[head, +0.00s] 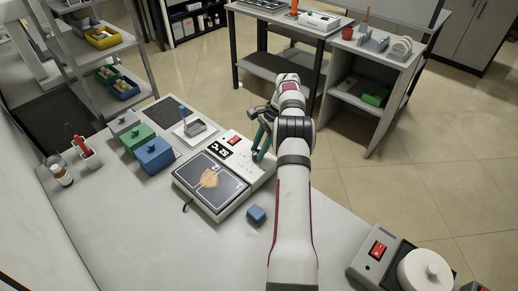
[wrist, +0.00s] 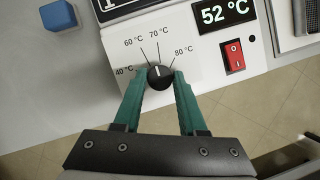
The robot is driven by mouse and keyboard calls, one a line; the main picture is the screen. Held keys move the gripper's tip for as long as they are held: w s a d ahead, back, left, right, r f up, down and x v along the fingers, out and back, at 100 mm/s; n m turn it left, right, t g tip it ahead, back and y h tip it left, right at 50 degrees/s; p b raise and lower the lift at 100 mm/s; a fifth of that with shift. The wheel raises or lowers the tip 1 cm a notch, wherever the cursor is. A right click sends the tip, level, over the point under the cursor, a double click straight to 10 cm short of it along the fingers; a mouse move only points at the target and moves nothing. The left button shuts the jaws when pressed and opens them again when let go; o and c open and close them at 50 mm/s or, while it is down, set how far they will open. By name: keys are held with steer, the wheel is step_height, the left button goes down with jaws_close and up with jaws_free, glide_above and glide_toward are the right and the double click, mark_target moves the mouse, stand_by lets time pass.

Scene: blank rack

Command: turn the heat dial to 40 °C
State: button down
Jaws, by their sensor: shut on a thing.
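The heat dial (wrist: 160,77) is a small round black knob with a white mark on the white front panel (wrist: 110,50). Its white mark points up, roughly at the 70 °C line. The 40 °C label is to its left, 60 °C upper left and 80 °C upper right. My gripper (wrist: 160,80) has its two green fingers on either side of the knob, shut on it. In the head view my gripper (head: 262,140) is at the front panel of the hotplate (head: 210,186), where the dial is hidden. The display (wrist: 225,13) reads 52 °C.
A red switch (wrist: 232,55) sits right of the dial. A blue block (head: 256,214) lies beside the hotplate. Blue (head: 154,155) and green (head: 137,138) boxes stand to the left. A grey device with a white round top (head: 425,270) stands at the lower right.

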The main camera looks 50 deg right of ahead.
steer(key=shift+n+g, duration=0.4)
steer(key=shift+n, duration=0.7)
steer(key=shift+c, duration=2.3)
jaws_free()
steer(key=r, duration=0.4)
steer(key=shift+s+d+r, duration=0.15)
steer(key=shift+s+r, duration=0.25)
steer(key=s+d+r, duration=0.2)
steer(key=s+r, duration=0.4)
steer(key=s, duration=0.4)
steer(key=shift+s+d, duration=0.2)
steer(key=shift+d, duration=0.15)
steer(key=shift+r, duration=0.1)
